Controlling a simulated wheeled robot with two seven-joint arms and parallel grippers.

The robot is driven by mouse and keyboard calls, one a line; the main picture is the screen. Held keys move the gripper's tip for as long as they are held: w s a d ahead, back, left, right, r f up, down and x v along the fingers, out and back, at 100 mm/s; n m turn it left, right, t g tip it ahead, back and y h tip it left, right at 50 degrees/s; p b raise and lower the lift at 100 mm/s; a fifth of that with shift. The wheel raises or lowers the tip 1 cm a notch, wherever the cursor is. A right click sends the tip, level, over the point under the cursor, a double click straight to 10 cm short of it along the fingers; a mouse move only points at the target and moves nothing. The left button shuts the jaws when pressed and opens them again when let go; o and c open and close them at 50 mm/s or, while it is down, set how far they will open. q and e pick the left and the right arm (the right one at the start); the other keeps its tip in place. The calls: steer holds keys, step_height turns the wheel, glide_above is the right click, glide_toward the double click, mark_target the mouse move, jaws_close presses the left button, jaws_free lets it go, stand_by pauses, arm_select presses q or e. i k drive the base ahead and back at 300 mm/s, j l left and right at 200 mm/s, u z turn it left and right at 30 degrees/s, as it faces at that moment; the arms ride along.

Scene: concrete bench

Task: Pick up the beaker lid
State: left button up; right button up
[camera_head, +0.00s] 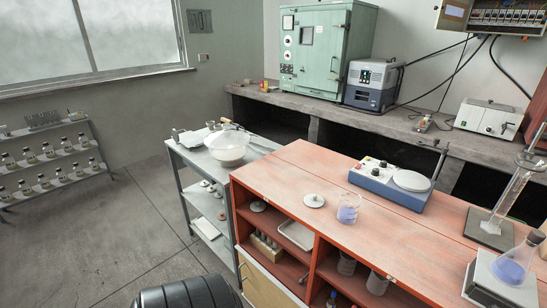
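The beaker lid (314,200) is a small white disc with a little knob on top. It lies flat on the orange-red bench top (300,163), near its front left part. A glass beaker (348,209) with violet-blue contents stands just right of the lid, apart from it and uncovered. Neither of my grippers shows in the camera_head view. Nothing touches or covers the lid.
A blue hotplate stirrer (391,184) stands behind and right of the beaker. A flask (515,262) on a scale and a stand (490,226) are at the right. A grey cart (186,157) with a bowl (228,148) adjoins the bench's left end.

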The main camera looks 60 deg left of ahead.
mark_target(310, 200)
steer(key=u, duration=1.55)
